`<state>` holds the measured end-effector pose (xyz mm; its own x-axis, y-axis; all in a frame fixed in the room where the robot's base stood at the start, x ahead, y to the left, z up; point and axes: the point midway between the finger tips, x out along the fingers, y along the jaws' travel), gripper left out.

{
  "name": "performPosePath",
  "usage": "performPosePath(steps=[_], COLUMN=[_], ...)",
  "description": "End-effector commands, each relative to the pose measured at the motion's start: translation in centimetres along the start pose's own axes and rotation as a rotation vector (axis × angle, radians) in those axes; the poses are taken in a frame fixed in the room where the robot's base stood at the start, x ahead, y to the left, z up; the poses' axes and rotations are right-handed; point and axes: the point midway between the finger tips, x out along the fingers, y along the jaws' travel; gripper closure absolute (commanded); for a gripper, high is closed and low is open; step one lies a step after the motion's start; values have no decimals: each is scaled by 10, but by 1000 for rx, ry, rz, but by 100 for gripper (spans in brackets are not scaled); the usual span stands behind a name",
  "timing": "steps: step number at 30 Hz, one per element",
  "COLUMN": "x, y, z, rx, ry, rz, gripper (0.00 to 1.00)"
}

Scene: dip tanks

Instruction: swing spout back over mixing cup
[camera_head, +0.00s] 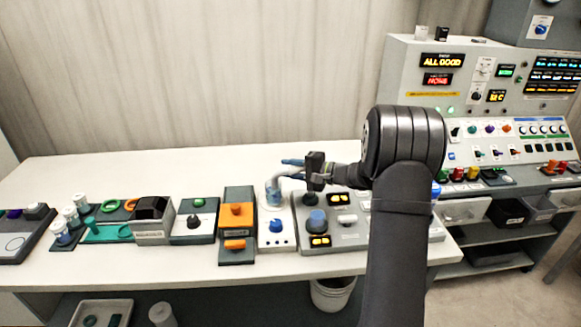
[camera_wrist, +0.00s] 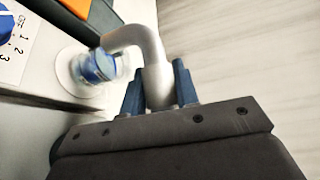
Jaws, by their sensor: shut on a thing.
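The spout is a grey bent pipe (camera_wrist: 146,42); it also shows in the head view (camera_head: 279,173). My gripper (camera_wrist: 158,85) is shut on its upright part, with a blue finger on each side. In the head view my gripper (camera_head: 294,169) reaches in from the right. The mixing cup (camera_wrist: 96,69) is a small clear cup with blue in it, standing on a round white base; it also shows in the head view (camera_head: 273,193). The spout's free end appears at or above the cup's rim. The exact height gap cannot be told.
A white box with a blue knob (camera_head: 276,226) stands in front of the cup. An orange-topped block (camera_head: 237,214) is to the left. A grey panel with a blue dome (camera_head: 317,220) lies to the right, below my gripper. The table behind the cup is clear.

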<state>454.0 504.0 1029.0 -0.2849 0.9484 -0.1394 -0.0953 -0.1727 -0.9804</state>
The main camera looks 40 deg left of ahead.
Motion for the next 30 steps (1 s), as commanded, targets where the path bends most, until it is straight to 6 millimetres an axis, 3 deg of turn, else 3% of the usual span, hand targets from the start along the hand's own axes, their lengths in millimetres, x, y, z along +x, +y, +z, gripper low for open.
performPosePath(steps=[18,30], x=[-27,-38], y=[5,6], z=[20,24], rx=[-84,-113], ry=[-538,-726], rz=[74,99], gripper=[100,100])
